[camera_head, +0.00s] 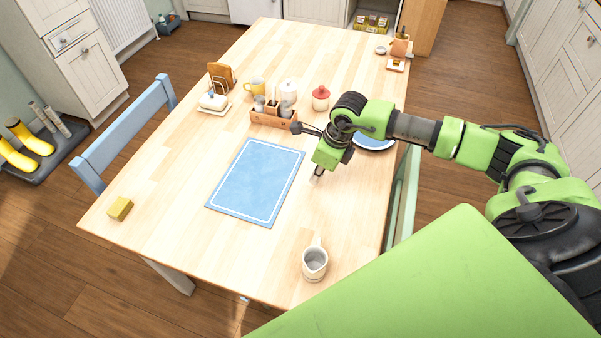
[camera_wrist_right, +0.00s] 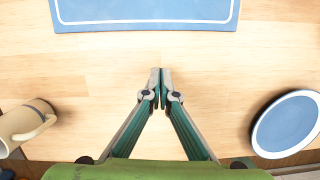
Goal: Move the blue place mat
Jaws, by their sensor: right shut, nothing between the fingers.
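The blue place mat (camera_head: 257,182) with a white border line lies flat on the wooden table, left of my right gripper in the head view. Its near edge also shows at the top of the right wrist view (camera_wrist_right: 145,10). My right gripper (camera_head: 314,179) is over the table just to the right of the mat, apart from it. In the right wrist view its fingertips (camera_wrist_right: 160,76) are together with nothing between them. My left gripper is not in either view.
A cream jug (camera_head: 314,264) stands near the table's front. A blue plate (camera_wrist_right: 287,124) lies right of the gripper, partly hidden by my arm in the head view. A wooden caddy (camera_head: 273,118) stands behind the mat; a yellow block (camera_head: 120,208) lies at left.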

